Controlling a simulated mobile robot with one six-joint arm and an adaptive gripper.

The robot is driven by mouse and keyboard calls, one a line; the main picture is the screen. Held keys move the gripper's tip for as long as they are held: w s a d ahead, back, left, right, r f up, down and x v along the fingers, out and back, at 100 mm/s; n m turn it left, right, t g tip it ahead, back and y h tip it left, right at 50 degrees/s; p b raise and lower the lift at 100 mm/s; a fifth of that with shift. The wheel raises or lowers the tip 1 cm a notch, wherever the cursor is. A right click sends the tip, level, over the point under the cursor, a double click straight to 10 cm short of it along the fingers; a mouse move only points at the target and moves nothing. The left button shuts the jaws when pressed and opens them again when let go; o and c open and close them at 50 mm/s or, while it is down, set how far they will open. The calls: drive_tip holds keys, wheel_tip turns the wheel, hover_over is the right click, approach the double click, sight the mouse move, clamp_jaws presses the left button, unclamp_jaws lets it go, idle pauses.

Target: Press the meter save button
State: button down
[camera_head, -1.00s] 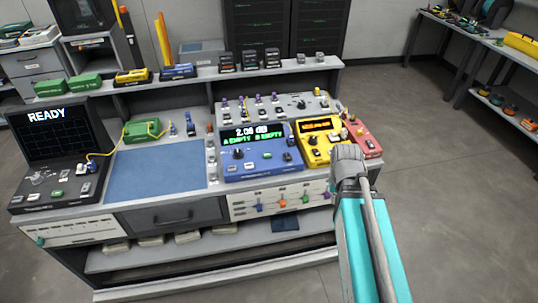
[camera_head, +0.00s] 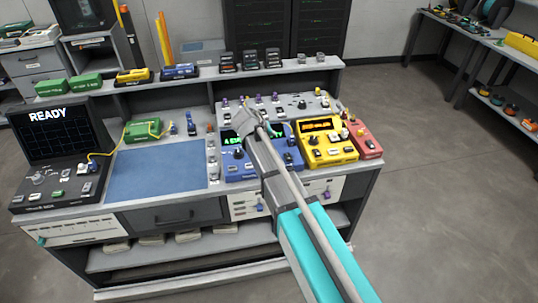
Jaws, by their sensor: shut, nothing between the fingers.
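The blue meter (camera_head: 235,171) stands on the bench right of the blue mat. Its dark screen shows green text, partly covered by my arm, with "A E" still readable. A black knob and a white button (camera_head: 290,157) show on its face; my arm hides the middle of the panel. I cannot tell which button is the save button. My gripper (camera_head: 246,118) is at the end of my arm, over the meter's screen in this view. Its fingertips are hard to make out, and I cannot tell if it touches anything. It appears shut and empty.
A yellow meter (camera_head: 327,150) and a red device (camera_head: 364,142) stand right of the blue one. A grey panel with purple-capped connectors (camera_head: 290,103) is behind. A black splicer (camera_head: 58,150) reading READY is at left. The blue mat (camera_head: 155,172) is clear.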

drive_tip(key=shift+w+a+r+t, duration=0.2)
drive_tip(key=shift+w+a+t, duration=0.1)
drive_tip(key=shift+a, duration=0.4)
drive_tip(key=shift+f, duration=0.15)
wheel_tip(320, 180, down, 8)
drive_tip(key=b, duration=0.8)
drive_tip(key=shift+f+b, duration=0.25)
drive_tip(key=shift+b, duration=0.15)
drive_tip(key=shift+f+b, duration=0.9)
idle(2.0)
drive_tip(key=shift+r, duration=0.2)
drive_tip(key=shift+r+p, duration=0.75)
drive_tip(key=shift+p, duration=0.2)
drive_tip(key=shift+r+p, duration=2.5)
